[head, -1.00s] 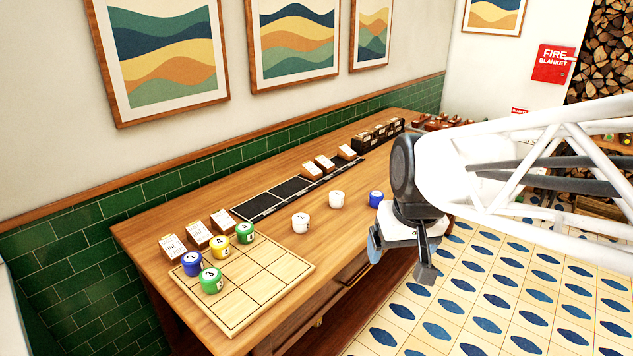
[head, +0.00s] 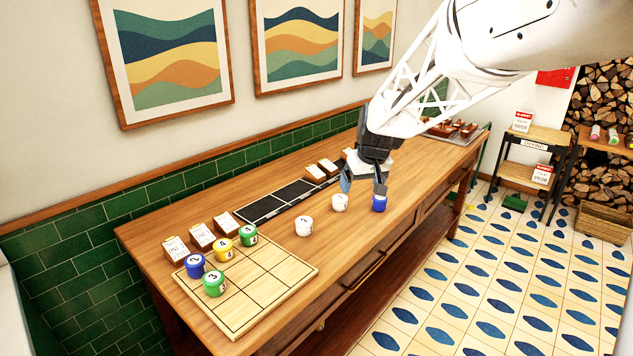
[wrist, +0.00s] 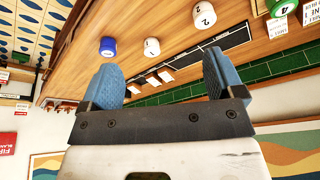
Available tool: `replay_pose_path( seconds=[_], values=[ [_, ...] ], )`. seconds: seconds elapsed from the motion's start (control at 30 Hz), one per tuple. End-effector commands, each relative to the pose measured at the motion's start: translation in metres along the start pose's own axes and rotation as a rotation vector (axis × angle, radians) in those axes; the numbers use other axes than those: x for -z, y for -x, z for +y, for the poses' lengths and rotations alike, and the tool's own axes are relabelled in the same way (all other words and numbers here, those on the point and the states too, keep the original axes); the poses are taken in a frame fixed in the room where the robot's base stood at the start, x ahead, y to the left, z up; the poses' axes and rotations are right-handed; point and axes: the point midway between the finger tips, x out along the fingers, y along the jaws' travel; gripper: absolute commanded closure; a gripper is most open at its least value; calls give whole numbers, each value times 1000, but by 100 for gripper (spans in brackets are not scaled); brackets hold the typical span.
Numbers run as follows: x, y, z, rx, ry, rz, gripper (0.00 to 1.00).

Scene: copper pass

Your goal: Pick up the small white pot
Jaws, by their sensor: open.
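Two small white pots stand upright on the wooden table: one (head: 303,226) right of the grid board, the other (head: 339,203) farther along. In the wrist view the first white pot (wrist: 204,14) shows a numeral, and the second white pot (wrist: 152,47) stands beyond the fingers. My gripper (head: 363,187) is open and empty, above the table and close to the second white pot and the blue pot (head: 379,203).
The wooden grid board (head: 240,312) holds green, yellow and blue pots. Brown boxes with cards (head: 201,236) and a black strip (head: 262,209) lie along the wall side. A tray (head: 470,139) sits at the far end. The table front (head: 330,255) is clear.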

Motion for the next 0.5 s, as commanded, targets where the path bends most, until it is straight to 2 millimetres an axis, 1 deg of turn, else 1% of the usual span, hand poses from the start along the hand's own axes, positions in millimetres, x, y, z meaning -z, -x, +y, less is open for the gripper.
replay_pose_path(
  seconds=[0.03,0.17,0.2,0.37,0.47,0.5],
  values=[
    [12,-12,4,3,7,0,13],
    [42,-38,12,8,28,12,13],
    [50,-47,15,10,34,15,13],
    [83,-84,26,15,60,28,13],
    [103,-107,32,18,75,37,13],
    [110,-118,35,19,82,40,13]
  ],
)
